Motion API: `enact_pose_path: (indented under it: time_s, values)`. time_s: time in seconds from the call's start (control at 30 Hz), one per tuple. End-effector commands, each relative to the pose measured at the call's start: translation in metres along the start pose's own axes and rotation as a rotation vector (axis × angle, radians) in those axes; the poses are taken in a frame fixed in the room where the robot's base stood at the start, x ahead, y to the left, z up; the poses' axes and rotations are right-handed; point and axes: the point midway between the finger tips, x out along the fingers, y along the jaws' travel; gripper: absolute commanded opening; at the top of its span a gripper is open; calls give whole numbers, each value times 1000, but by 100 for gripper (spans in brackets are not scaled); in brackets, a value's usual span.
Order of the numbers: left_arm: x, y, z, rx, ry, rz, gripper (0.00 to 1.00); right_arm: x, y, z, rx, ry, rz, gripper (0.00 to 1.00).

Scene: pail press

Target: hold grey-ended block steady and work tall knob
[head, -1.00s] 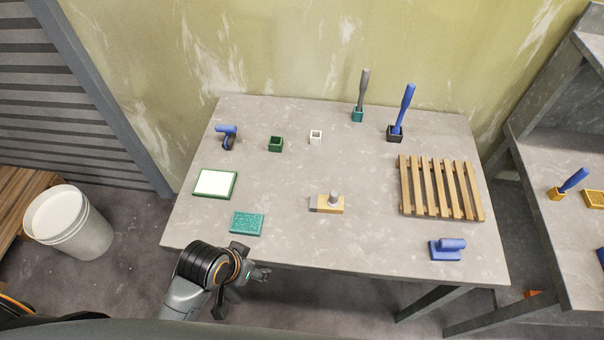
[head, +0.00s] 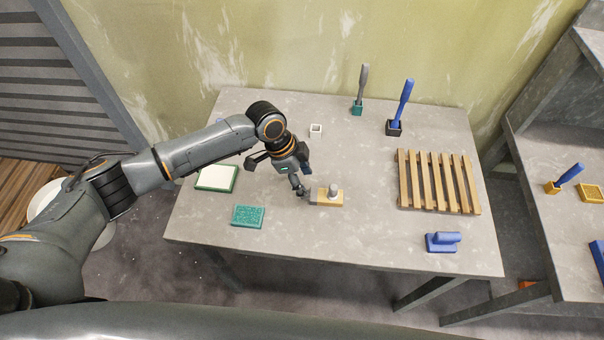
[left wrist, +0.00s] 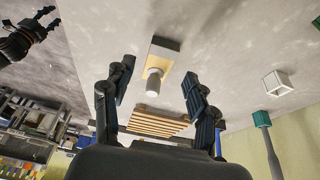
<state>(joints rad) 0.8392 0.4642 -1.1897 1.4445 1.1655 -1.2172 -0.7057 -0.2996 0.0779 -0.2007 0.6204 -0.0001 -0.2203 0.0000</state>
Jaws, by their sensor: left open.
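The block (head: 327,199) is wooden with a grey left end and lies on the grey table. A tall grey knob (head: 333,187) stands on it. My left gripper (head: 302,182) is open, just left of the block's grey end, with its fingers pointing down. In the left wrist view the block (left wrist: 172,57) and its knob (left wrist: 153,84) appear between the two spread fingers (left wrist: 158,72), with nothing gripped. My right gripper (left wrist: 42,20) shows only at the upper left of that view, apart from the block; its opening is unclear.
A teal textured pad (head: 248,216) and a green-edged white board (head: 217,178) lie left of the block. A slatted wooden rack (head: 438,181) and a blue handled block (head: 442,242) are to the right. A small white cup (head: 316,130) stands behind. The front middle of the table is clear.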

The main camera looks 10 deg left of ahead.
Motion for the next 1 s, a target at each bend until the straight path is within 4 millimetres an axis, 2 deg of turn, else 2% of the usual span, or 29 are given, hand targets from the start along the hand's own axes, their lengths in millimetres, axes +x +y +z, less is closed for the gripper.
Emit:
enact_pose_path:
  time_s: [0.1, 0.27, 0.63, 0.8, 0.93, 0.97, 1.0]
  values:
    - [-3, -6, 5, 5, -9, 0, 58, 1, 0, 0, 0, -1, 0, 40]
    - [6, -6, 5, 5, -8, 1, 58, 10, 0, 1, 0, -1, 0, 40]
    - [54, -6, 6, 6, -8, 0, 58, 54, 0, 6, 0, -1, 1, 40]
    - [71, -6, 5, 4, -7, 0, 58, 64, 0, 7, 0, -1, 2, 40]
    - [76, -6, 4, 5, -7, 0, 58, 66, 1, 7, 0, -1, 3, 40]
    - [75, -6, 4, 5, -7, -1, 56, 65, 1, 7, 0, -1, 3, 40]
    - [74, -6, 4, 5, -7, -1, 47, 64, 2, 7, 0, -1, 3, 40]
